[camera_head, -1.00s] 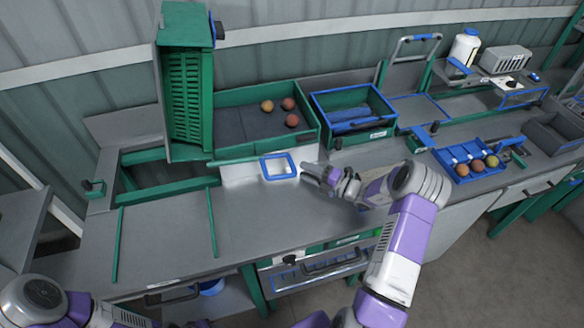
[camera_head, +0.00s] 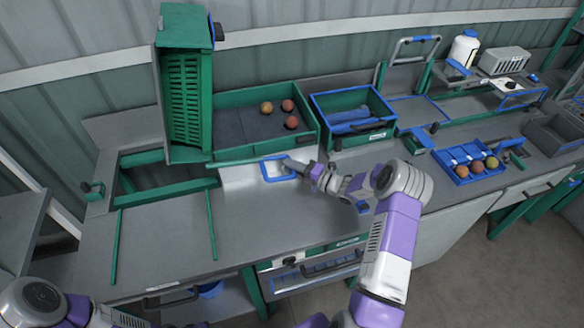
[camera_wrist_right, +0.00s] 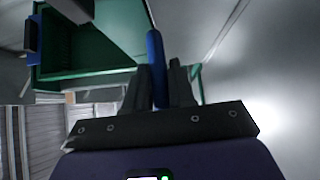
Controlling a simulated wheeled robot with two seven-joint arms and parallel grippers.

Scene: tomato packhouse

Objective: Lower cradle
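A tall green slatted crate-like body (camera_head: 187,100), which may be the cradle, stands upright at the back left, above a green-framed opening (camera_head: 150,178) in the bench. A blue rectangular handle frame (camera_head: 264,172) lies at the front of a pale plate near the bench middle. My right gripper (camera_head: 289,164) is at the right side of this frame. In the right wrist view a blue bar (camera_wrist_right: 156,60) passes between the two dark fingers (camera_wrist_right: 160,90), which sit close against it with no clear gap. My left arm shows at the bottom left; its gripper is out of view.
A green tray (camera_head: 235,97) with round fruits is behind the handle. A green bin with a blue rim (camera_head: 349,92) stands to its right. A blue tray of fruits (camera_head: 447,172) lies farther right. The front left bench (camera_head: 160,235) is clear between green rails.

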